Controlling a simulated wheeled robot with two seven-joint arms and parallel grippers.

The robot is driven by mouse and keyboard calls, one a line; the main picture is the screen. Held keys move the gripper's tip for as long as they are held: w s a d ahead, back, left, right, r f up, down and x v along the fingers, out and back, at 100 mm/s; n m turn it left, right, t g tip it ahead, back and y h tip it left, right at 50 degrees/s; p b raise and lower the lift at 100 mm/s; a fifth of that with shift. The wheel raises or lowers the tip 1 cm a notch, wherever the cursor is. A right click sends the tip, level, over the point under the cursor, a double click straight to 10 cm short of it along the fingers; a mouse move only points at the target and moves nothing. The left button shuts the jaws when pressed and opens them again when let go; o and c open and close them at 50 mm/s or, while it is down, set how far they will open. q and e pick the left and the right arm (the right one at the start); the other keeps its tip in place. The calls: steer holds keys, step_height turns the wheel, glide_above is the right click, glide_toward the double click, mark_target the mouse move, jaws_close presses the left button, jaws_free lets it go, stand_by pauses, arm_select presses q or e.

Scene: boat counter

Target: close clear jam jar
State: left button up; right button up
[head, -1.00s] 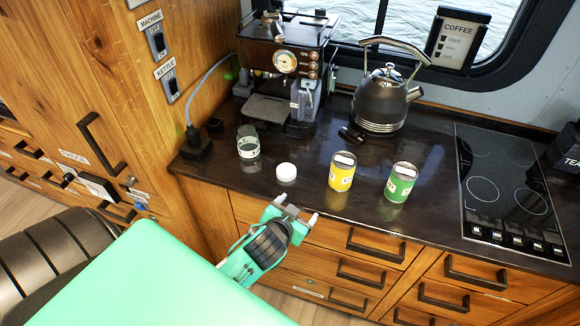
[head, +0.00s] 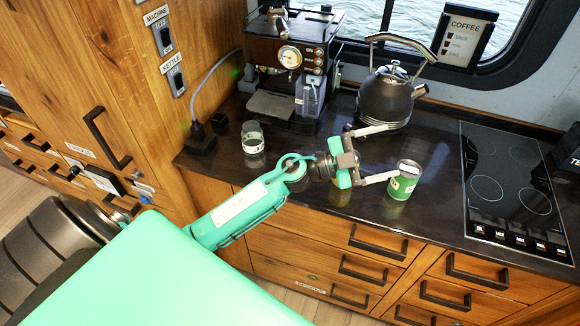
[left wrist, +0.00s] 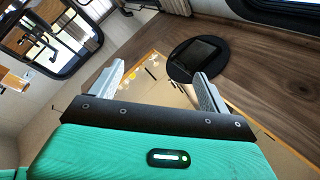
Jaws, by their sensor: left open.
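The clear jam jar (head: 253,138) stands open on the dark counter, left of my left arm, in front of the coffee machine. The white round lid that lay on the counter right of the jar is hidden behind my left arm. My left gripper (head: 388,152) is open and empty above the counter, its fingers pointing right. Its lower finger overlaps the green can (head: 402,182) in the picture; I cannot tell whether they touch. The yellow can is mostly hidden behind the gripper. The left wrist view shows the two open fingers (left wrist: 158,78) with nothing between them. My right gripper is not in view.
The coffee machine (head: 290,65) and a dark kettle (head: 386,100) stand at the back. A black cooktop (head: 508,190) lies to the right. Drawers with black handles (head: 378,245) face the front. The counter around the jar is clear.

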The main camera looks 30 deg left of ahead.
arm_select(q)
steer(key=w+a+f+m+g+y, duration=0.1)
steer(key=a+f+m+g+y, duration=0.55)
steer(key=g, duration=0.45)
steer(key=w+a+n+g+y, duration=0.1)
steer(key=a+n+y, duration=0.5)
steer(key=a, duration=1.1)
steer(key=r+g+y, duration=0.1)
steer(key=y, duration=0.3)
steer(key=shift+a+n, duration=0.15)
steer(key=shift+n, duration=0.2)
steer(key=shift+f, duration=0.1)
